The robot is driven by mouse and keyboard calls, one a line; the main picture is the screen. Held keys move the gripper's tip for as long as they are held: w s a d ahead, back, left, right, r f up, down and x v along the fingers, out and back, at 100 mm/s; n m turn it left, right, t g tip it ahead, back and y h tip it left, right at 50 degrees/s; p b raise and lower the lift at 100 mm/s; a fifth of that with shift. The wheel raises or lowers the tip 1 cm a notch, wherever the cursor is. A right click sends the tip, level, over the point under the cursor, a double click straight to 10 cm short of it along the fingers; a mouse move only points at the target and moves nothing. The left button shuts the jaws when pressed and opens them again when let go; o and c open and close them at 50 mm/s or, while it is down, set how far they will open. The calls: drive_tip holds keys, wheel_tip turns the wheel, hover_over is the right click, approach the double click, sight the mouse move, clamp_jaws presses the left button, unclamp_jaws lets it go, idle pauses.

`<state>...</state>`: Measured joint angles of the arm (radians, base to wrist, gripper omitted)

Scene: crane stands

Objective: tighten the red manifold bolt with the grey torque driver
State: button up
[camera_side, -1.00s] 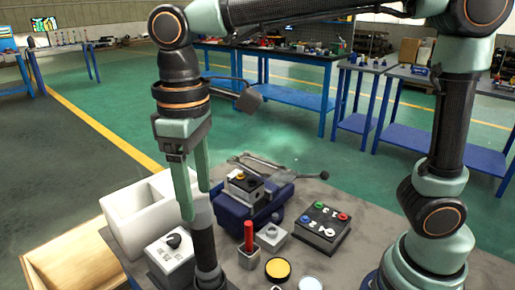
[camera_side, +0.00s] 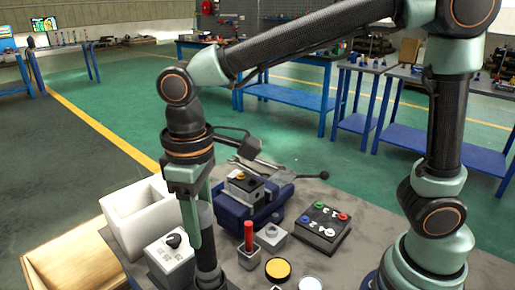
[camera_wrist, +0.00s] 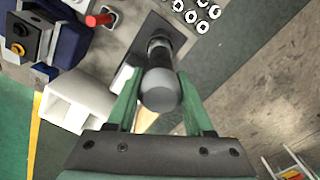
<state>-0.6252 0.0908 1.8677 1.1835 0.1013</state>
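The grey torque driver (camera_side: 207,217) stands upright near the front of the bench, with a grey top and a black lower body. My gripper (camera_side: 201,225) points down around its grey top, one finger on each side. In the wrist view my gripper (camera_wrist: 158,85) straddles the rounded grey end of the driver (camera_wrist: 160,92). The fingers look open; any contact with the driver is hard to tell. A black block (camera_side: 330,239) to the right carries blue, green and red round tops; the red one (camera_side: 343,217) appears to be the red manifold bolt.
A white open bin (camera_side: 122,208) and a grey box with a black knob (camera_side: 170,262) are left of the driver. A red-handled piece (camera_side: 248,237) in a grey holder, a yellow disc (camera_side: 278,269) and a blue vise-like fixture (camera_side: 236,215) are to its right.

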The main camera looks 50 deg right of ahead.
clamp_jaws()
drive_tip(key=shift+r, duration=0.1)
drive_tip(key=shift+r, duration=0.15)
drive_tip(key=shift+r, duration=5.5)
